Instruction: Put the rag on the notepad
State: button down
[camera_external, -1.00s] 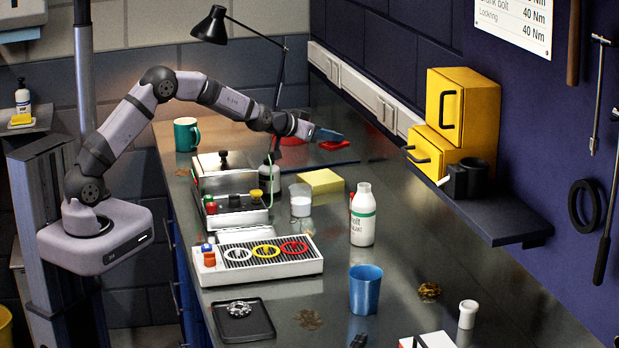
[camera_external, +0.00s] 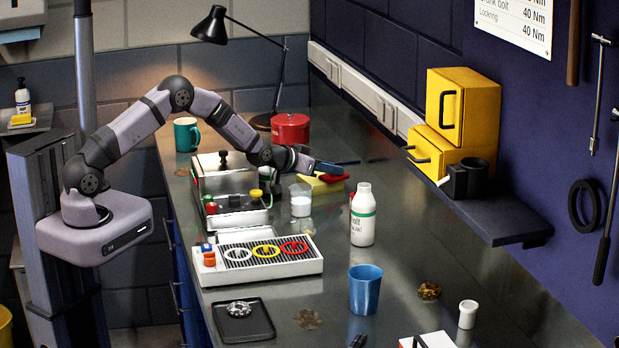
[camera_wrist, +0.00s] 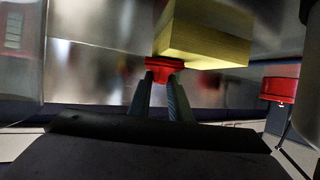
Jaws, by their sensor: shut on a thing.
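The red rag (camera_external: 332,178) hangs at the tips of my gripper (camera_external: 326,168) in the external view, just over or against the far right part of the yellow notepad (camera_external: 321,188). In the wrist view my gripper (camera_wrist: 163,82) is shut on the red rag (camera_wrist: 164,66), and the yellow block of the notepad (camera_wrist: 205,45) is right by it. I cannot tell whether the rag touches the notepad. The notepad lies on the bench behind the white bottle.
A red pot (camera_external: 290,128) stands behind my gripper; it also shows in the wrist view (camera_wrist: 281,90). A small white-filled jar (camera_external: 300,200) and a white bottle (camera_external: 363,215) stand close in front. A machine (camera_external: 232,190) is at the left.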

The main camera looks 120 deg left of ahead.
jog(key=shift+f, duration=0.1)
jog(key=shift+f+b, duration=0.1)
jog(key=shift+b, duration=0.2)
jog(key=c, duration=1.6)
grip_release()
jog(key=shift+r+p, duration=0.3)
jog(key=shift+s+d+r+b, duration=0.1)
jog(key=shift+s+d+b, duration=0.2)
jog(key=shift+d, duration=0.2)
jog(key=b+v, duration=0.1)
jog(key=v, duration=0.1)
jog(key=b+v, duration=0.1)
jog(key=v, duration=0.1)
jog(key=shift+w+r, duration=0.1)
jog(key=shift+r, duration=0.3)
jog(key=shift+r+b, duration=0.6)
jog(key=shift+r, duration=2.45)
